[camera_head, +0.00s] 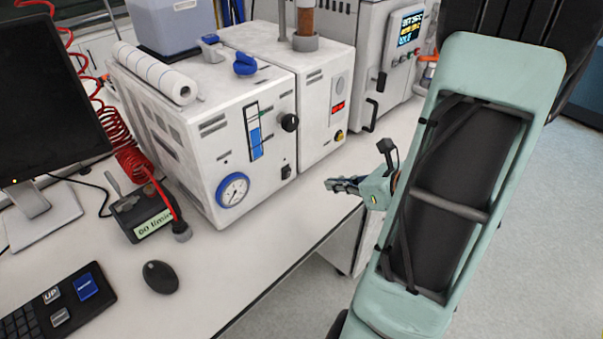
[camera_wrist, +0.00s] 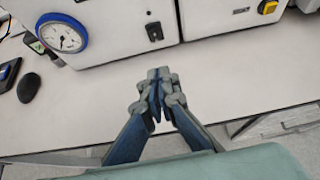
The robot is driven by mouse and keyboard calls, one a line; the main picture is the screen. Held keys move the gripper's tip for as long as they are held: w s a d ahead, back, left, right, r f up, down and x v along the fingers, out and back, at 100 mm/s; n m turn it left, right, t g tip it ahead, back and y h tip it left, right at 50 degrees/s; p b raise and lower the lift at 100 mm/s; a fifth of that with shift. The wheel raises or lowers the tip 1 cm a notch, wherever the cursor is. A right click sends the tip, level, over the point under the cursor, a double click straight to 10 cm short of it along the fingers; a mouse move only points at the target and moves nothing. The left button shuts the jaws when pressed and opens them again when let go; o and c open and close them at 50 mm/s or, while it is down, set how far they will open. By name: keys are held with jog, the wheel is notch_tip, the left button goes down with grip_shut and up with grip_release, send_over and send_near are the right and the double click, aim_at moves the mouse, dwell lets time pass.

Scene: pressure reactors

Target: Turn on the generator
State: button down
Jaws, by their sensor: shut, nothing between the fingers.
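A white box-shaped unit (camera_head: 215,140), which may be the generator, stands on the bench with a blue-rimmed round gauge (camera_head: 233,190), a blue level column and a black knob (camera_head: 289,122). A small black switch (camera_head: 286,171) sits low on its front; the switch also shows in the wrist view (camera_wrist: 153,31). Its on or off position is too small to tell. No label names the unit. My gripper (camera_head: 337,185) is shut and empty near the bench's front edge, in front of the unit and apart from it. In the wrist view my fingertips (camera_wrist: 157,88) point toward the switch.
A second white unit (camera_head: 320,95) with a red display and a yellow-and-black knob (camera_head: 338,136) adjoins on the right. Beyond it stands a cabinet with a screen (camera_head: 410,27). A monitor (camera_head: 45,90), keyboard and mouse (camera_head: 160,277) are left. Bare bench lies before the switch.

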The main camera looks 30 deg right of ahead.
jog(key=shift+s+d+f, duration=0.1)
jog(key=shift+d, duration=0.1)
send_near(290, 174)
jog(key=f, duration=0.3)
jog(key=w+f, duration=0.1)
jog(key=shift+w+a+f+b, duration=0.1)
jog(key=shift+a+f+b, duration=0.15)
jog(key=shift+f+b, duration=0.1)
jog(key=shift+w+a+r+p, duration=0.2)
jog(key=shift+w+r+p, duration=0.1)
jog(key=shift+w, duration=0.25)
jog(key=shift+w+a+r+p, duration=0.15)
jog(key=shift+w+r, duration=0.1)
jog(key=shift+w, duration=0.3)
jog(key=shift+w+a, duration=0.2)
jog(key=shift+w, duration=0.4)
jog(key=shift+r, duration=0.15)
